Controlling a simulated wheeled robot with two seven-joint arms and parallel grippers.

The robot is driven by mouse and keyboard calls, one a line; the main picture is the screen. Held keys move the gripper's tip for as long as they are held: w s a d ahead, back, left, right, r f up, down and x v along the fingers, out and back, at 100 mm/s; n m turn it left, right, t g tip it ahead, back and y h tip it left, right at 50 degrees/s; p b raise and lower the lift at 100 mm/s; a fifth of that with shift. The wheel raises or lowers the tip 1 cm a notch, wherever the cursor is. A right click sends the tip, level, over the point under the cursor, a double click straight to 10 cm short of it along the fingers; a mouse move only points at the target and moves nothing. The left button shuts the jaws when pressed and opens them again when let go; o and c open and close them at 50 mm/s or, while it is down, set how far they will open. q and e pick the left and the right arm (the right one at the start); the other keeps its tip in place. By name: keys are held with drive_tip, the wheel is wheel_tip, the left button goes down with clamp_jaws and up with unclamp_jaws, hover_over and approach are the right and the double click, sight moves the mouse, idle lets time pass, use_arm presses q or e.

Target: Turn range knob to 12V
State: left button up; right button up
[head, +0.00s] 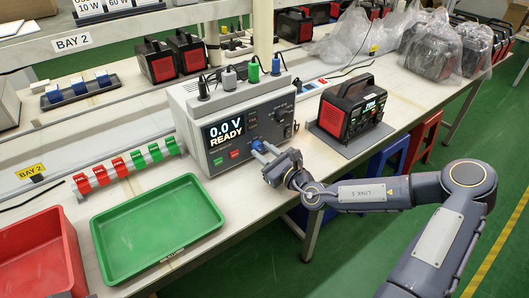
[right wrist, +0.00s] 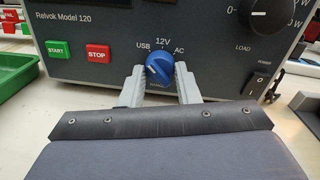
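The grey tester (head: 240,122) stands on the bench, its display reading 0.0 V READY. The blue range knob (right wrist: 159,68) is on its front panel, with USB at upper left, 12V above and AC at upper right. Its white line looks slanted toward USB. My right gripper (right wrist: 160,76) is in front of the panel, with one finger on each side of the knob. The fingers are apart, with what look like slim gaps to the knob; contact is not clear. In the head view my right gripper (head: 258,148) largely hides the knob. My left gripper is not in view.
START (right wrist: 57,49) and STOP (right wrist: 98,53) buttons are left of the knob. The load dial (right wrist: 272,12) and power switch (right wrist: 260,84) are to its right. A black-red power station (head: 350,108) stands right of the tester; a green tray (head: 160,258) lies to its left.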

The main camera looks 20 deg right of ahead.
drive_tip(key=shift+c, duration=1.2)
drive_tip(key=shift+r+p, duration=0.1)
drive_tip(key=shift+p, duration=0.4)
drive_tip(key=m+p, duration=0.5)
drive_tip(key=p, duration=0.3)
drive_tip(key=shift+a+m+t, duration=0.1)
drive_tip(key=shift+m+t, duration=0.2)
drive_tip(key=shift+m, duration=0.1)
drive_tip(key=shift+m+p, duration=1.4)
drive_tip(key=shift+m, duration=0.1)
drive_tip(key=shift+f, duration=0.2)
drive_tip(key=o, duration=1)
drive_tip(key=shift+s, duration=0.1)
